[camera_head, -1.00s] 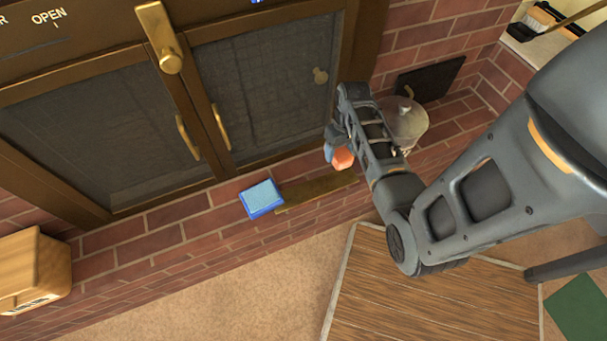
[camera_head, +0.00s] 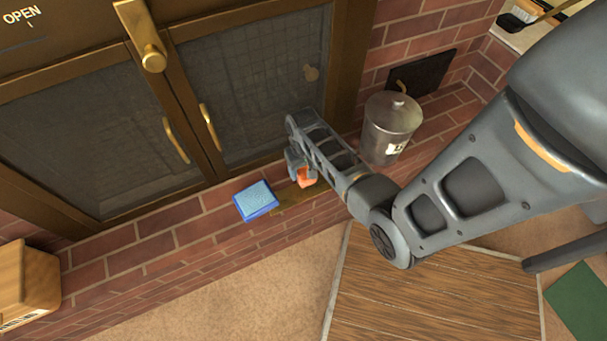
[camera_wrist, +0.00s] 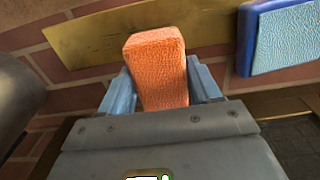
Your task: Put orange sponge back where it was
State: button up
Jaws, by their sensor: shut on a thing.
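The orange sponge (camera_wrist: 158,68) is held between the two blue fingers of my gripper (camera_wrist: 162,90) in the wrist view. In the head view a small part of the orange sponge (camera_head: 306,177) shows below my gripper (camera_head: 300,172), the rest hidden by the arm. The gripper is over the brick ledge, near a flat brass strip (camera_head: 287,204). The brass strip (camera_wrist: 90,38) lies just beyond the sponge in the wrist view. I cannot tell whether the sponge touches it.
A blue sponge-like block (camera_head: 256,201) lies left of the gripper on the ledge, by the strip's left end. A lidded metal canister (camera_head: 391,128) stands to the right. Glazed brown doors (camera_head: 240,90) rise behind. A wooden box (camera_head: 28,282) is at far left.

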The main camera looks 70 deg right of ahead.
aim_at(303, 174)
notch_tip(303, 174, down, 3)
jog(key=shift+f+b, duration=0.2)
jog(key=shift+b, duration=0.2)
jog(key=o, duration=0.9)
jog(key=shift+o, duration=0.2)
jog(key=shift+r, duration=0.1)
